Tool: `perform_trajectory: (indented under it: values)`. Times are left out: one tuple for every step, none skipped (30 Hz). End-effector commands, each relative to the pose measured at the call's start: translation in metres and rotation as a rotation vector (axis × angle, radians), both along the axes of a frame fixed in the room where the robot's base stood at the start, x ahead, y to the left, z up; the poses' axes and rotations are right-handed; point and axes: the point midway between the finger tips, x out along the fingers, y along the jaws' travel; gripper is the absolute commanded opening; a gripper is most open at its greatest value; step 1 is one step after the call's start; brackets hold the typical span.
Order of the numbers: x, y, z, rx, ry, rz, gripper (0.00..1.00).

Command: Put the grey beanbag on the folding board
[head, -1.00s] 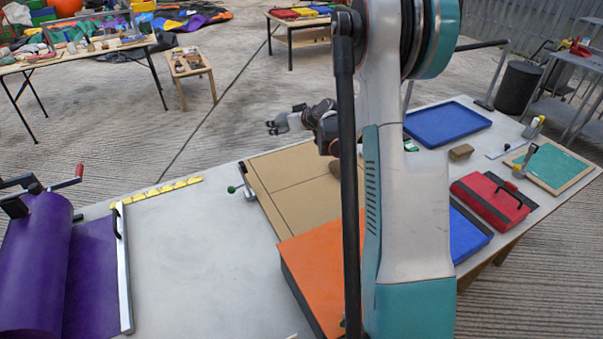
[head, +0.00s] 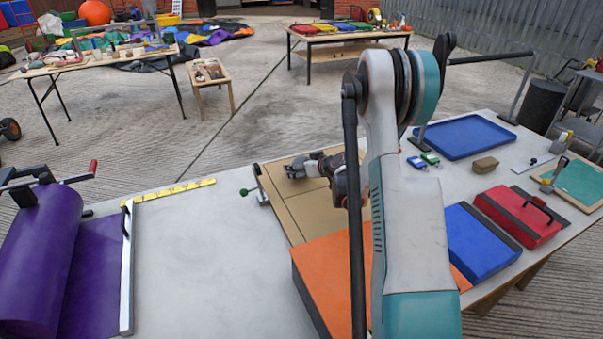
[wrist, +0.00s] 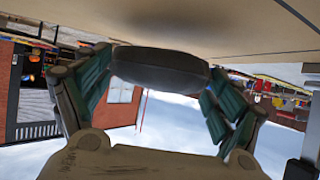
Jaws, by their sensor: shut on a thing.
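The grey beanbag (wrist: 160,69) is a dark, rounded pad held between the two green-padded fingers of my gripper (wrist: 160,80) in the wrist view. The folding board (head: 285,205) is a tan panel with dark fold lines on the grey table in the head view. My gripper (head: 297,169) is over its far part in that view. In the wrist view, which is upside down, a tan surface (wrist: 230,25) lies close to the beanbag. I cannot tell whether they touch. My arm hides part of the board.
An orange box (head: 325,262) stands at the board's near edge. A clamp with a green knob (head: 246,192) is at its left. Blue (head: 480,243) and red (head: 520,218) cases and a blue tray (head: 463,137) are right.

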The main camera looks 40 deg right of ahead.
Motion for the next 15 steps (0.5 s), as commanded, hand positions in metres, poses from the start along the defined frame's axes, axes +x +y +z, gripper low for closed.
perform_trajectory:
  values:
    - [0.0,0.0,-0.011,0.0,-0.001,0.0,0.47]
    - [0.0,0.0,-0.015,0.0,-0.001,0.0,0.47]
    - [0.0,0.0,-0.02,0.0,-0.001,0.0,0.47]
    - [0.0,0.0,-0.022,0.0,-0.001,0.0,0.47]
    - [0.0,0.0,-0.023,0.0,-0.001,0.0,0.47]
    - [0.0,0.0,-0.023,0.0,-0.001,0.0,0.47]
    - [0.0,0.0,-0.022,0.0,-0.001,0.0,0.47]
    - [0.0,0.0,-0.022,0.0,-0.001,0.0,0.47]
    - [0.0,0.0,-0.022,0.0,-0.001,0.0,0.46]
    - [0.0,0.0,-0.022,0.0,-0.001,0.0,0.46]
    - [0.0,0.0,-0.021,0.0,-0.001,0.0,0.46]
    - [0.0,0.0,-0.022,0.0,-0.001,0.0,0.46]
    - [0.0,0.0,-0.022,0.0,-0.001,0.0,0.46]
    - [0.0,0.0,-0.023,0.0,-0.001,0.0,0.46]
    - [0.0,0.0,-0.024,0.0,-0.001,0.0,0.46]
